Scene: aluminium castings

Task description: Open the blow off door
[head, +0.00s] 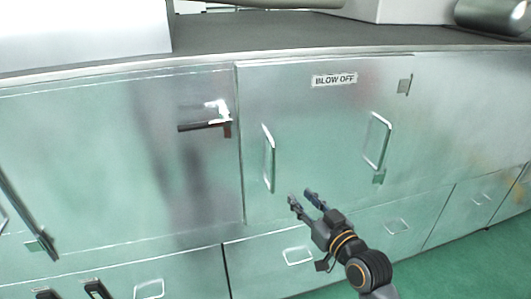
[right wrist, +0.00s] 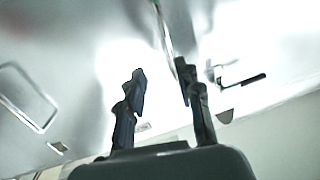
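The blow off door (head: 320,115) is a flat metal panel with a "BLOW OFF" label (head: 334,79). It looks closed, flush with the cabinet front. An upright bar handle (head: 268,158) stands near its left edge. My right gripper (head: 303,195) is open and empty, just below and right of that handle in the head view. In the right wrist view its two fingers (right wrist: 163,88) are spread, with the handle (right wrist: 165,32) showing beyond the gap between their tips. My left gripper (head: 71,288) shows only as two dark separated fingertips at the bottom left.
A dark latch (head: 205,126) sticks out left of the door's seam. A second bar handle (head: 377,140) stands to the right, near small brackets. Drawers with handles (head: 298,256) run below. A dark worktop (head: 300,38) lies above; green floor (head: 460,270) is clear at lower right.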

